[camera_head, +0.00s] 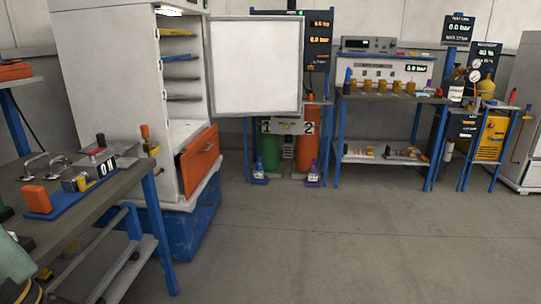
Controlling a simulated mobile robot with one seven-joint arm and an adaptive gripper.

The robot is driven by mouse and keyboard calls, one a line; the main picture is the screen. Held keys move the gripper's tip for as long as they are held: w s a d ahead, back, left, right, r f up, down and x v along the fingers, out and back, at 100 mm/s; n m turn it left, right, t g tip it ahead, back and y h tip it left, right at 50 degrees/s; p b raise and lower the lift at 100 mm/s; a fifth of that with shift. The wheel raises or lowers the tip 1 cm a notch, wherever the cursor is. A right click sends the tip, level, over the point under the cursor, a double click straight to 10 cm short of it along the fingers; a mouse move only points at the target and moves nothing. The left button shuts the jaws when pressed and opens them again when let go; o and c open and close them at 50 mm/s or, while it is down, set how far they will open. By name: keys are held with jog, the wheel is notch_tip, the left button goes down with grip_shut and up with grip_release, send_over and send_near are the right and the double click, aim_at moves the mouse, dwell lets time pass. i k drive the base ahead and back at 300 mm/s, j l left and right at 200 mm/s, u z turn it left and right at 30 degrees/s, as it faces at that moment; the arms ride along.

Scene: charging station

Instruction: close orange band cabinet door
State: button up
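A tall white cabinet (107,85) stands at the left on a blue base (182,228). Its white upper door (255,66) is swung wide open to the right, showing shelves inside. Below it, an orange panel (198,161) with a small dark handle stands out from the cabinet's lower opening, tilted, so it is open too. A white surface shows inside behind it. I cannot tell whether the orange panel is a hinged door or a drop flap.
A grey workbench (62,215) with blue legs fills the left foreground, close to the cabinet. Green and orange cylinders (310,138) stand behind the white door. Another bench (385,97) stands at the back right. The grey floor (350,245) in the middle and right is clear.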

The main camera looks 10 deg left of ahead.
aim_at(255, 62)
jog(key=i+j, duration=0.15)
jog(key=i, duration=0.55)
jog(key=i+j, duration=0.15)
jog(key=i, duration=0.55)
jog(key=i+u, duration=0.15)
jog(key=i, duration=0.5)
jog(key=i+l+u, duration=0.1)
jog(key=i, duration=0.55)
jog(key=l+u, duration=0.1)
jog(key=u, duration=1.2)
jog(key=l+z, duration=0.4)
jog(key=i+l+z, duration=0.15)
jog(key=z, duration=0.25)
jog(key=i+l+z, duration=0.15)
jog(key=l, duration=0.25)
jog(key=i+l+z, duration=0.1)
jog(key=l, duration=0.3)
jog(key=i+l+z, duration=0.15)
jog(key=i+l, duration=0.5)
jog(key=l, duration=0.2)
jog(key=i+l, duration=0.35)
jog(key=l, duration=0.15)
jog(key=i+l+z, duration=0.1)
jog(key=i+l, duration=0.25)
jog(key=l, duration=0.2)
jog(key=i+l, duration=0.35)
jog(key=l, duration=0.15)
